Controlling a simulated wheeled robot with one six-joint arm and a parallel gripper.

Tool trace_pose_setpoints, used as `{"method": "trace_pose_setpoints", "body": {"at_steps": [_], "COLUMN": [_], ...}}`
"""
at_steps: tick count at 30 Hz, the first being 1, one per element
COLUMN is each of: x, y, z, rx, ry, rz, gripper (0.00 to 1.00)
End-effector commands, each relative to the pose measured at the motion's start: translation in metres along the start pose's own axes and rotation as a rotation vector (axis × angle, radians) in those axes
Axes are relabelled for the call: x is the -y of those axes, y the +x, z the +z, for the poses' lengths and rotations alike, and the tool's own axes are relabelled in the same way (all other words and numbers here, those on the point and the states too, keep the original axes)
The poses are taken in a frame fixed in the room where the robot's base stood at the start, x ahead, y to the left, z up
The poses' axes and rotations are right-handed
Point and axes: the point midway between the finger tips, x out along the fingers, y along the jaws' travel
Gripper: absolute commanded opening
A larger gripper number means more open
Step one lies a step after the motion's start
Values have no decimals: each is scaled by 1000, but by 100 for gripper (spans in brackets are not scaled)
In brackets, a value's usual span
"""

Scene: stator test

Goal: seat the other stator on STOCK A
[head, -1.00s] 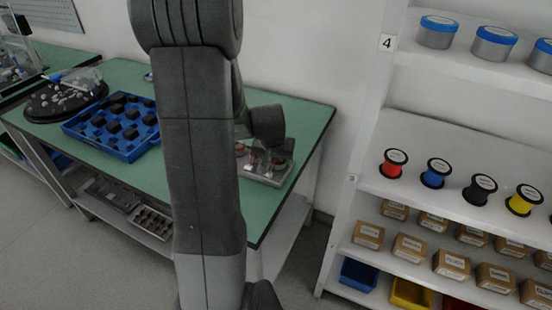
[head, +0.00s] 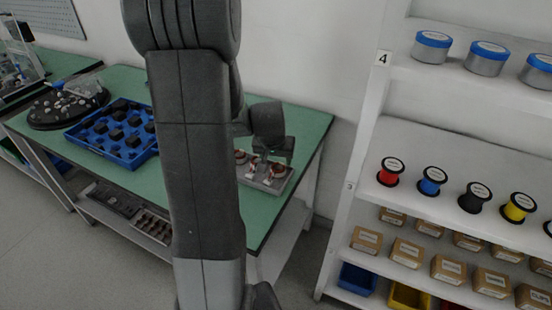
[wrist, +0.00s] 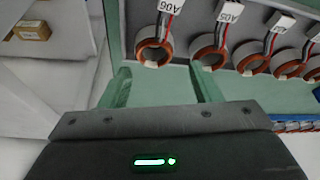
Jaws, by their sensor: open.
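In the wrist view, a row of copper-wound stators stands on a grey tray (wrist: 185,80). They carry tags, among them a stator tagged A06 (wrist: 153,52) and a stator tagged A05 (wrist: 208,52); more stators continue to the right. My gripper (wrist: 162,78) is open and empty, its two fingers apart below the A06 stator in the picture, not visibly touching it. In the head view my gripper (head: 272,150) hangs over the tray (head: 272,186) near the right end of the green table. No STOCK A label is readable, and my arm hides part of the table.
A blue compartment tray (head: 120,160) with black blocks and a round black turntable (head: 65,107) stand on the green table (head: 215,238) at the left. A white shelf (head: 440,140) with spools, boxes and tins stands to the right.

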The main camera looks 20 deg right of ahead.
Motion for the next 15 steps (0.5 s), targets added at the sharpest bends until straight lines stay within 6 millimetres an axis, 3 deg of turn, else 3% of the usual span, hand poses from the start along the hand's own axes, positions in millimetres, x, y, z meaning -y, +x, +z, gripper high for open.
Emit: {"method": "trace_pose_setpoints", "body": {"at_steps": [6, 14, 15], "x": [0, 0, 0], "y": [-11, -11, -11], "z": [-5, -4, -4], "rx": [-1, 0, 0], "ry": [0, 0, 0], "rz": [0, 0, 0], "gripper": [57, 57, 65]}}
